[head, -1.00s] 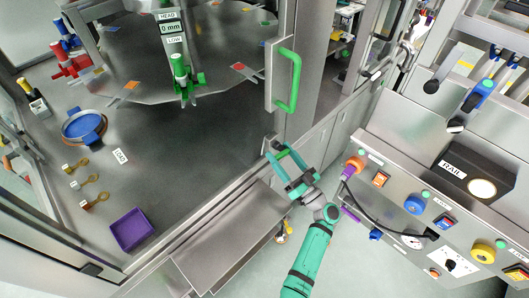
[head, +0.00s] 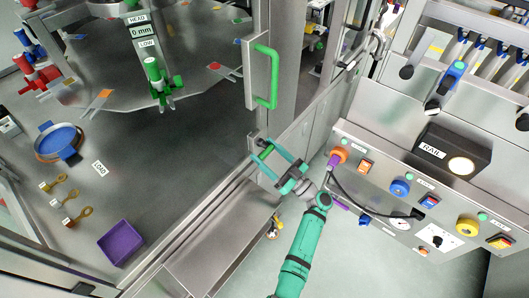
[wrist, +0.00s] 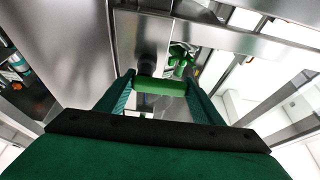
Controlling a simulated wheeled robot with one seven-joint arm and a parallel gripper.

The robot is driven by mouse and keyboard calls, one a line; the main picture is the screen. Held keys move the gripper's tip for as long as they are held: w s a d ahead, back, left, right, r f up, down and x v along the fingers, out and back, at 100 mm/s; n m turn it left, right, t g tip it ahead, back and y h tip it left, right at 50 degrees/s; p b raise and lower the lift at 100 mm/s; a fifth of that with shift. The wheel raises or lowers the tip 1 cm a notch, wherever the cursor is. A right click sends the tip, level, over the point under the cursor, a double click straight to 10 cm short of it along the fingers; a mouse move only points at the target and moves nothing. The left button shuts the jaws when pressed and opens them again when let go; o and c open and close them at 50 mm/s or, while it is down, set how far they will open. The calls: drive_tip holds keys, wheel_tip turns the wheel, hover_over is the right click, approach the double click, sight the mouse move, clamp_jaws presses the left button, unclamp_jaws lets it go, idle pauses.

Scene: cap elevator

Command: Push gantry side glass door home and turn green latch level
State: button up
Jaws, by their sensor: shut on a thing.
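The gantry side door (head: 250,118) shows a steel frame edge with a tall green D-shaped handle (head: 266,77). Its glass is hard to make out, and I cannot tell if the door is fully home. The green latch (head: 265,153) is a short bar below the handle, near the ledge. My gripper (head: 262,150) is shut on it. In the wrist view the latch (wrist: 160,87) lies across between my two teal fingers (wrist: 160,93). In the head view the bar looks tilted; I cannot tell whether it is level.
Inside the enclosure are a purple tray (head: 121,243), a blue round part (head: 58,141) and a green head tool (head: 160,85). A steel control panel (head: 400,190) with knobs and a cable stands close right of my arm. Floor shows around my forearm.

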drive_tip(key=shift+a+f, duration=0.1)
drive_tip(key=shift+f, duration=0.15)
drive_tip(key=o, duration=1.5)
drive_tip(key=shift+r, duration=0.15)
drive_tip(key=v, duration=1.1)
drive_tip(key=shift+w, duration=0.1)
